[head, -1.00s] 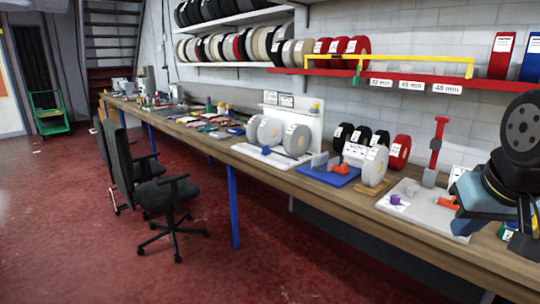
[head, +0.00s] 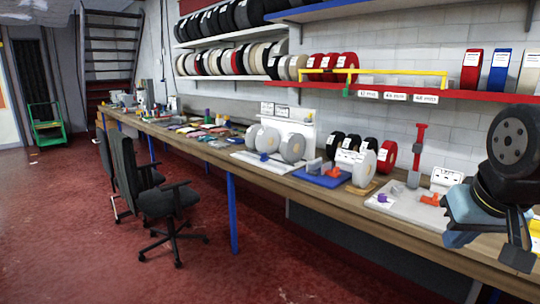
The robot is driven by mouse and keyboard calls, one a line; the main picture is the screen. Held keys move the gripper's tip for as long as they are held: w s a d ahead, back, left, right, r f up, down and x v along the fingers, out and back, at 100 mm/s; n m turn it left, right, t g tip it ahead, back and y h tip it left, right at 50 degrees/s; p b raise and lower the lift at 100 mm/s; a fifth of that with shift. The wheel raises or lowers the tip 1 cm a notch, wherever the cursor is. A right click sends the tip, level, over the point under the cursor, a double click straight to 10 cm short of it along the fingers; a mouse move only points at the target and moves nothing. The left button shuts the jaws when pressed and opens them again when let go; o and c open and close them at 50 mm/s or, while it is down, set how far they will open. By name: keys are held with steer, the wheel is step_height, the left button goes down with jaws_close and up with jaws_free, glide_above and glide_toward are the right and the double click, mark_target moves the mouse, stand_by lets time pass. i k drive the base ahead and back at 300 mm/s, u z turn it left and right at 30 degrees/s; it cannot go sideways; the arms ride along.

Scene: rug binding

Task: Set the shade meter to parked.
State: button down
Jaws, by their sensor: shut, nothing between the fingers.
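I cannot tell for sure which device is the shade meter. A pale grey plate (head: 400,209) at the right of the bench carries a purple knob (head: 383,198), an orange handle (head: 430,200) and an upright red post (head: 420,140) with a grey lower part. A white labelled block (head: 446,179) stands behind the orange handle. Its lettering is too small to read. My gripper (head: 517,258) is shut and empty at the lower right, to the right of the plate and apart from it. My arm hides part of the bench there.
A blue plate (head: 322,178) and a white stand (head: 293,122) with pale reels lie further left on the long bench (head: 330,193). A red shelf (head: 455,95) with a yellow rail (head: 390,71) hangs above. Two black chairs (head: 160,200) stand before the bench. The red floor in front is open.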

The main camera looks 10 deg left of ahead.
mark_target(263, 158)
steer(key=u, duration=0.25)
steer(key=i, duration=0.55)
steer(key=u, duration=0.7)
steer(key=i, duration=1.5)
steer(key=z, duration=0.8)
steer(key=k, duration=0.85)
steer(key=z, duration=0.2)
steer(key=i, duration=0.85)
steer(key=u, duration=0.1)
